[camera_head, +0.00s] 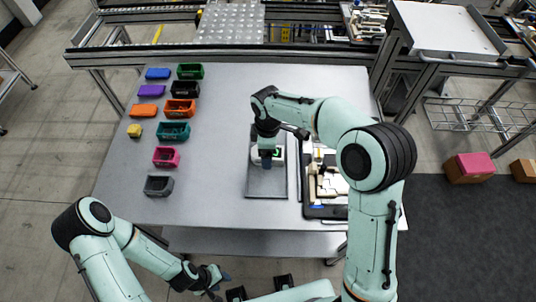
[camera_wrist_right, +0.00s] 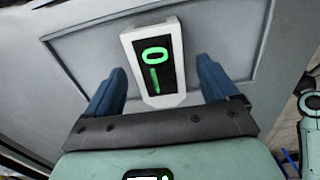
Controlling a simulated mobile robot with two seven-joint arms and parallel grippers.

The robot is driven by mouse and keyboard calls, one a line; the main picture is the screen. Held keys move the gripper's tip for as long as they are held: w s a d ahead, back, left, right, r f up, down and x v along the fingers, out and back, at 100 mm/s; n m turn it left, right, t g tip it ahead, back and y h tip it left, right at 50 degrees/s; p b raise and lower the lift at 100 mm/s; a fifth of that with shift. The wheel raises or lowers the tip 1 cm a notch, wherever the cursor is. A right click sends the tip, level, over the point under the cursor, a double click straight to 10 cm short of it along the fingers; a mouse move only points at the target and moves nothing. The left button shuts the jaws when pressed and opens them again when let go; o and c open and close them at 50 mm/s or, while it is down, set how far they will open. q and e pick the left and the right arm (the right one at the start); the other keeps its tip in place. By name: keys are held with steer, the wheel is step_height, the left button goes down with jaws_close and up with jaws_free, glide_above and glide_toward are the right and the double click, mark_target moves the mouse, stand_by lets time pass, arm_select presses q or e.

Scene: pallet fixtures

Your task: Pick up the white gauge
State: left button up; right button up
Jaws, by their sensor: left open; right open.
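The white gauge (camera_wrist_right: 153,62), with a black display and green marks, lies on a grey tray. In the head view the gauge (camera_head: 277,153) is partly hidden by my right arm. My right gripper (camera_wrist_right: 160,75) is open, with its two blue fingers apart on either side of the gauge's lower part; I see gaps between the fingers and the gauge. In the head view the right gripper (camera_head: 267,161) points down over the tray. My left gripper (camera_head: 222,279) is open and empty, in front of the table's near edge.
The grey tray (camera_head: 265,190) has a raised rim. A dark-framed fixture (camera_head: 322,212) with pale parts stands to its right. Several coloured bins, among them a pink one (camera_head: 166,157) and a grey one (camera_head: 158,186), line the table's left side. The table (camera_head: 215,190) between is clear.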

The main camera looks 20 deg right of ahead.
steer(key=shift+f, duration=0.8)
steer(key=c, duration=1.2)
steer(key=shift+o, duration=0.2)
steer(key=shift+r, duration=0.1)
